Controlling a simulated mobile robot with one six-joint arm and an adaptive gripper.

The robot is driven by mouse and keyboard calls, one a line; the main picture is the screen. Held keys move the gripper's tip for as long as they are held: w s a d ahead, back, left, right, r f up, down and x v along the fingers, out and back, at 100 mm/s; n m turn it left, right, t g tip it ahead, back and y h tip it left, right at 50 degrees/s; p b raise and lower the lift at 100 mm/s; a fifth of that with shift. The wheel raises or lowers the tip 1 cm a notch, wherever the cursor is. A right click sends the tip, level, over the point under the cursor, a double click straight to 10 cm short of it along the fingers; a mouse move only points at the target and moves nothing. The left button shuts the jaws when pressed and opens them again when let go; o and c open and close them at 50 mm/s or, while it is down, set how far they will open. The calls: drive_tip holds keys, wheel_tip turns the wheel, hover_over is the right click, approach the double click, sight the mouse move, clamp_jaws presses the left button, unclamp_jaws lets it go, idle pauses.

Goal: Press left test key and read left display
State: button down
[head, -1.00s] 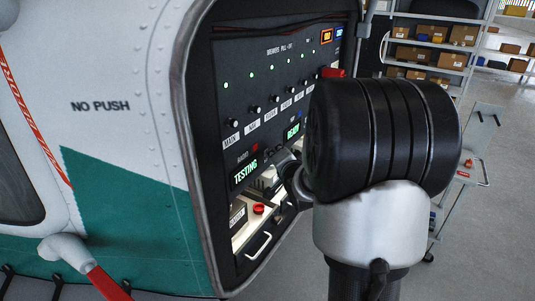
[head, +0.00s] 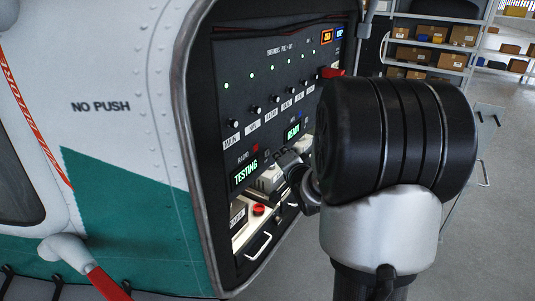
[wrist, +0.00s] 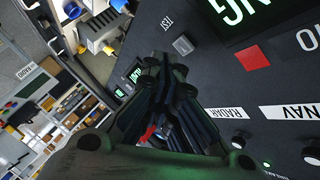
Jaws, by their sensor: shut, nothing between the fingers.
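The left display (head: 245,173), under the RADIO label, is lit and reads TESTING in green. Its last letters also show large in the wrist view (wrist: 242,16). A grey square key (wrist: 183,45) sits beside the TEST label in the wrist view and looks like the left test key. My gripper (wrist: 165,62) is shut and empty, apart from that key in the picture. In the head view my gripper (head: 285,160) is by the panel, right of the left display, partly hidden by my wrist. Its exact gap to the panel cannot be told.
The right display (head: 293,131) reads READY. A red square (wrist: 252,57) sits near the left display. Knobs with green lights run above. Below are a red button (head: 258,210) and a handle (head: 258,246). The panel frame (head: 195,180) borders the recess. Shelves stand behind.

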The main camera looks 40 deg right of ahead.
drive_tip(key=s, duration=0.1)
drive_tip(key=s+d, duration=0.1)
drive_tip(key=s, duration=0.1)
drive_tip(key=s+d, duration=0.1)
drive_tip(key=shift+s+p, duration=0.2)
drive_tip(key=shift+p, duration=0.15)
drive_tip(key=shift+a, duration=0.1)
